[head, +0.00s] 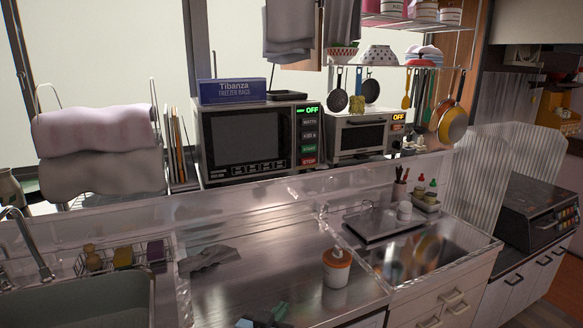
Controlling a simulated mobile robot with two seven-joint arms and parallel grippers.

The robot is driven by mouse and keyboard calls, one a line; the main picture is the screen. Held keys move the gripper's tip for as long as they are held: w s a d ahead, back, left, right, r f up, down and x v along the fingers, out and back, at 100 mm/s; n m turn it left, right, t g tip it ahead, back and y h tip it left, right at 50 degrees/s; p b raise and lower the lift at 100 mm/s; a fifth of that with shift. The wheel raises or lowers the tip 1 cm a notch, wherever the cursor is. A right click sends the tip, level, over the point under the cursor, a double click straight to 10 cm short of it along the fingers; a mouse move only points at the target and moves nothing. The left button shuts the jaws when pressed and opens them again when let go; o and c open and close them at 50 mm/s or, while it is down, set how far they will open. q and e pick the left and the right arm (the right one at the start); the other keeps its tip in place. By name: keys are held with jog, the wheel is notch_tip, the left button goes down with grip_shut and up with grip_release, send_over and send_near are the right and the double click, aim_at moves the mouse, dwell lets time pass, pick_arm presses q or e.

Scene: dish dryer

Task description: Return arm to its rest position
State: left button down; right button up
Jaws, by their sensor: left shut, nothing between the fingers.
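My left gripper (262,319) shows only in part at the bottom edge of the head view, as dark pieces with some teal. It is shut and empty, low over the front of the steel counter (283,262). Most of the gripper and its arm are cut off by the frame. My right gripper is not in view.
A white jar with an orange lid (337,268) stands on the counter right of my gripper. A crumpled grey cloth (208,258) lies behind it. A sink (85,300) is at left. A microwave (250,140) and toaster oven (358,136) stand behind. The counter's middle is clear.

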pick_arm(q)
jog(key=s+a+f+n+g+y, duration=0.1)
jog(key=s+a+f, duration=0.2)
jog(key=s+f, duration=0.25)
jog(key=s+a+f+g+y, duration=0.1)
jog(key=s+a+f, duration=0.2)
jog(key=s+f, duration=0.25)
jog(key=s+a+f+g, duration=0.1)
jog(key=s+a+f, duration=0.3)
jog(key=s, duration=0.6)
jog(key=s+a+f+g+y, duration=0.1)
jog(key=s+a+f, duration=0.2)
jog(key=s, duration=0.7)
jog(key=s+a+f+g+y, duration=0.1)
jog(key=s+a+f, duration=0.3)
jog(key=s, duration=0.5)
jog(key=shift+s+a+f+g+p, duration=0.3)
jog(key=shift+s+a+f+g, duration=0.1)
jog(key=shift+f, duration=0.1)
